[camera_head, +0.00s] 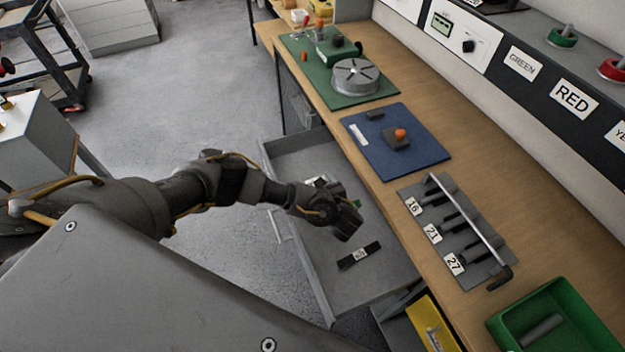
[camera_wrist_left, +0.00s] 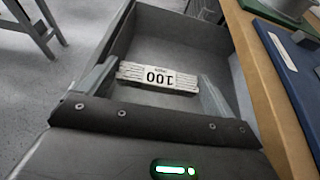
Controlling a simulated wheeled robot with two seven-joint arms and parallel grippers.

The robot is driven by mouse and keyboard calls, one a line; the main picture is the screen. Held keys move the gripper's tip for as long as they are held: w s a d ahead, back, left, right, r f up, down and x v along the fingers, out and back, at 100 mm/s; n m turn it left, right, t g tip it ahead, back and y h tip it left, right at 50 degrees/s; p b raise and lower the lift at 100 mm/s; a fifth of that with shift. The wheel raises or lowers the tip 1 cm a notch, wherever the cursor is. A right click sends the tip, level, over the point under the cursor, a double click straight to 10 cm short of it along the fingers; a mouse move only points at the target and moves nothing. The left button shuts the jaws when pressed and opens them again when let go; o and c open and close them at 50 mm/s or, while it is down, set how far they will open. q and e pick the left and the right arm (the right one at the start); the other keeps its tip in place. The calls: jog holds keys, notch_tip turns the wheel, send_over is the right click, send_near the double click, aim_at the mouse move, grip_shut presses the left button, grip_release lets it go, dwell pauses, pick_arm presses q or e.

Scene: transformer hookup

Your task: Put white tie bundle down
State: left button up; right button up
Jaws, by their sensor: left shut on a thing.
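The white tie bundle (camera_wrist_left: 158,78) carries a label reading 100. It lies across between the two fingers of my left gripper (camera_wrist_left: 150,85) in the left wrist view, with the fingers at its two ends. In the head view my left gripper (camera_head: 345,220) reaches over the open drawer (camera_head: 370,280), and only a little white, partly covered by my wrist, shows there. I cannot tell how far the bundle is above the drawer floor. A black tie bundle (camera_head: 359,255) with a white label lies in the drawer near my gripper. My right gripper is not in view.
The wooden bench (camera_head: 440,140) edge runs along the drawer's right side. On it are a blue mat (camera_head: 420,160), a grey tool board (camera_head: 470,250) and a green bin (camera_head: 560,300).

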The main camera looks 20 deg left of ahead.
pick_arm(q)
jog(key=shift+s+a, duration=0.1)
jog(key=shift+a, duration=0.15)
jog(key=shift+d, duration=0.2)
jog(key=w+d+r+m+t+h+b, duration=0.1)
jog(key=w+d+r+m+t+h, duration=0.15)
jog(key=d+r, duration=0.4)
jog(key=w+d+r+m+t+h+b, duration=0.15)
jog(key=d+r+m+h, duration=0.25)
jog(key=r, duration=0.6)
jog(key=s+a+r+m+h, duration=0.1)
jog(key=a+r+h, duration=0.1)
jog(key=a+r, duration=0.3)
jog(key=s+a+r+m+h, duration=0.1)
jog(key=a+r, duration=0.4)
jog(key=r, duration=0.7)
jog(key=shift+s+a+r+m+t+h, duration=0.25)
jog(key=shift+a+r+m+t+h, duration=0.15)
jog(key=shift+m, duration=0.25)
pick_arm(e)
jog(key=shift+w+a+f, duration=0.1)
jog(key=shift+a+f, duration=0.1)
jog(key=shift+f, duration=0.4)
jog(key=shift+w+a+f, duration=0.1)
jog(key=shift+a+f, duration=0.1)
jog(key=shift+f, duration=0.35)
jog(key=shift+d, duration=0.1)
